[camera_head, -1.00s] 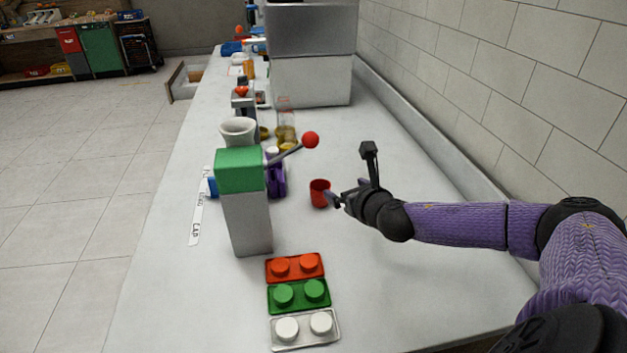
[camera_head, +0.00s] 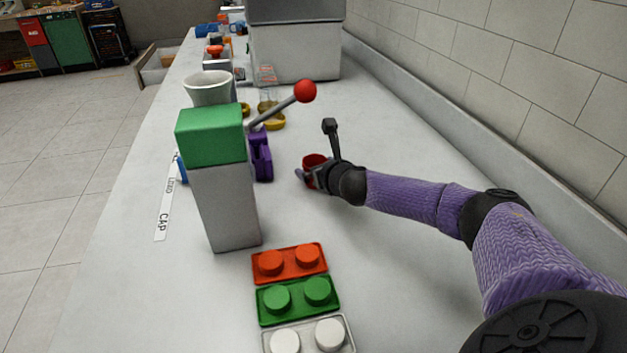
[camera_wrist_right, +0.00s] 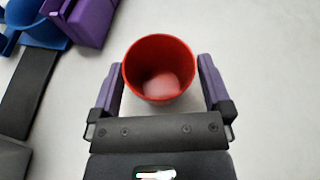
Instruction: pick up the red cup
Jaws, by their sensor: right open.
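The red cup (camera_head: 314,160) stands upright on the white counter, partly hidden by my right gripper (camera_head: 308,175) in the head view. In the right wrist view the red cup (camera_wrist_right: 159,70) appears with its open top toward the camera. The fingers of my right gripper (camera_wrist_right: 162,88) are open, one on each side of the cup's near part. A narrow gap seems to show between each finger and the cup. My left gripper is not in view.
The juicer (camera_head: 222,190), with a green top and red-knobbed lever, stands left of the cup. A purple object (camera_head: 260,158) sits between them. Red, green and white button blocks (camera_head: 298,292) lie in front. The counter right of my arm is clear up to the tiled wall.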

